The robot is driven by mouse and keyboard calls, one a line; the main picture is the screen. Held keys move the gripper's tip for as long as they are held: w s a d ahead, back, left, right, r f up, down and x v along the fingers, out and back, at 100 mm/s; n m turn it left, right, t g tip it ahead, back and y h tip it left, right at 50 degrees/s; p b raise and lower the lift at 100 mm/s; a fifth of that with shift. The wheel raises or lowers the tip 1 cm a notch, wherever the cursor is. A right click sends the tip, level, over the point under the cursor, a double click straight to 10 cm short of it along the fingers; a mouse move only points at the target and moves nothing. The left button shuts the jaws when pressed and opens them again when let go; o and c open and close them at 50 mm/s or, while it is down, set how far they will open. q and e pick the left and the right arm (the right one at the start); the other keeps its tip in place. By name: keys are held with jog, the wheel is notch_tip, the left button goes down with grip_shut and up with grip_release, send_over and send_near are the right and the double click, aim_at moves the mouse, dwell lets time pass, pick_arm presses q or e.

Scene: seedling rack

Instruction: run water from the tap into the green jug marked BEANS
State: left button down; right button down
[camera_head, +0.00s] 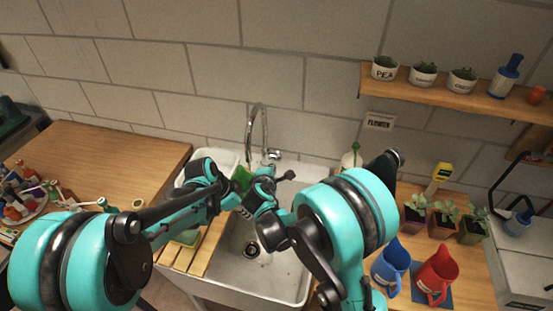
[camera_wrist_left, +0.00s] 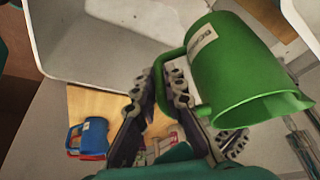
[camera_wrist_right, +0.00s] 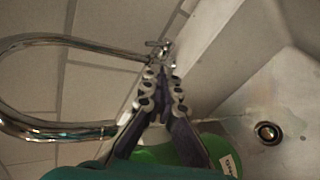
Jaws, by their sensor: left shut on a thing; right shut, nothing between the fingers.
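The green jug (camera_wrist_left: 235,70) has a white label reading BEANS in the left wrist view. My left gripper (camera_wrist_left: 165,85) is shut on its handle. In the head view the jug (camera_head: 242,174) is over the sink, mostly hidden by my arms. The chrome tap (camera_head: 258,125) stands behind the sink with its side lever (camera_head: 273,154). My right gripper (camera_wrist_right: 163,80) is shut and empty, its tips just short of the lever (camera_wrist_right: 160,46) in the right wrist view. The spout end (camera_wrist_right: 108,129) is near the jug (camera_wrist_right: 180,150). I see no water stream, and the jug's inside is hidden.
The white sink (camera_head: 283,276) has a dark drain (camera_head: 252,249). A blue jug (camera_head: 391,268) and a red jug (camera_head: 436,274) stand on the right counter, near several potted seedlings (camera_head: 444,216). A shelf (camera_head: 455,98) with white pots is above.

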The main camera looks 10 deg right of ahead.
jog(key=s+n, duration=0.2)
jog(key=n, duration=0.6)
jog(key=n+t, duration=0.1)
jog(key=n, duration=0.8)
send_near(278, 153)
jog(key=w+d+f, duration=0.1)
jog(key=w+f, duration=0.3)
jog(key=w, duration=0.1)
jog(key=shift+w+d+r, duration=0.2)
jog(key=shift+w+r, duration=0.05)
jog(key=shift+r, duration=0.1)
jog(key=shift+r, duration=0.1)
jog(key=shift+w+d+r, duration=0.1)
jog(key=shift+w+r, duration=0.1)
jog(key=shift+w, duration=0.05)
